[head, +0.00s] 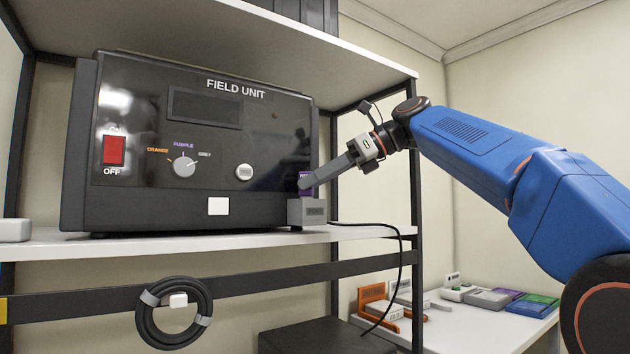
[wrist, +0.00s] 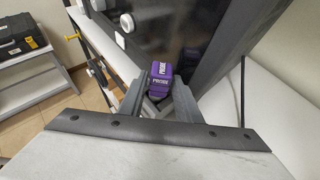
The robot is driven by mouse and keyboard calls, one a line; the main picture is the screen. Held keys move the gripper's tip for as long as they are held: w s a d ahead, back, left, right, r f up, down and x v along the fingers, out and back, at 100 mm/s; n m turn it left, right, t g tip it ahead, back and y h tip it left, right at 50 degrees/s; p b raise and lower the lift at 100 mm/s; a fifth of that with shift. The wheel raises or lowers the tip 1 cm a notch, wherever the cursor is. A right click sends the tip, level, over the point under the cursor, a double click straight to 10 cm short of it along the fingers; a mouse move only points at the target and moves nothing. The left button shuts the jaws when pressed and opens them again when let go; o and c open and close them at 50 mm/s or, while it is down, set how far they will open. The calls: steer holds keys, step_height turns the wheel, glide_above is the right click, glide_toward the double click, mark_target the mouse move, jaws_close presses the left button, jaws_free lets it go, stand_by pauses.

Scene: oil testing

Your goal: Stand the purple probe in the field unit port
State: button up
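The field unit (head: 200,200) is a black box on the shelf. Its grey port block (head: 313,213), marked PORT, sits at its front right corner. The purple probe (head: 305,180) stands upright directly over the port, partly hidden behind my gripper's fingers. My gripper (head: 318,180) reaches in from the right, just above the port block. In the wrist view the probe (wrist: 160,78) shows its labelled faces between my gripper's two grey fingers (wrist: 157,92). A narrow gap shows beside the probe, so the fingers look open around it. How deep its lower end sits is hidden.
A white shelf (head: 250,241) carries the unit, with another shelf (head: 300,52) close above. A black cable (head: 402,262) hangs off the right edge. A coiled black hose (head: 173,313) hangs below. A white table (head: 490,328) at lower right holds an orange holder (head: 376,300) and several coloured pieces.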

steer(key=shift+r, duration=0.25)
steer(key=v, duration=1.2)
steer(key=shift+f, duration=0.1)
steer(key=s+d+f+n+h, duration=0.4)
steer(key=s+f, duration=0.5)
steer(key=f, duration=1.1)
steer(key=s+d+f+n+t+h, duration=0.1)
steer(key=s+d+f+n+h, duration=0.3)
steer(key=f, duration=1.7)
steer(key=s+d+f+n+t+h, duration=0.1)
steer(key=s+d+f+n+h, duration=0.3)
steer(key=s+d+f+n, duration=0.6)
steer(key=s+f+n, duration=0.1)
steer(key=s+f, duration=0.2)
steer(key=f, duration=0.2)
steer(key=s+f+n, duration=0.1)
steer(key=s+f, duration=0.2)
steer(key=f, duration=0.3)
steer(key=shift+d, duration=0.3)
steer(key=shift+f, duration=0.1)
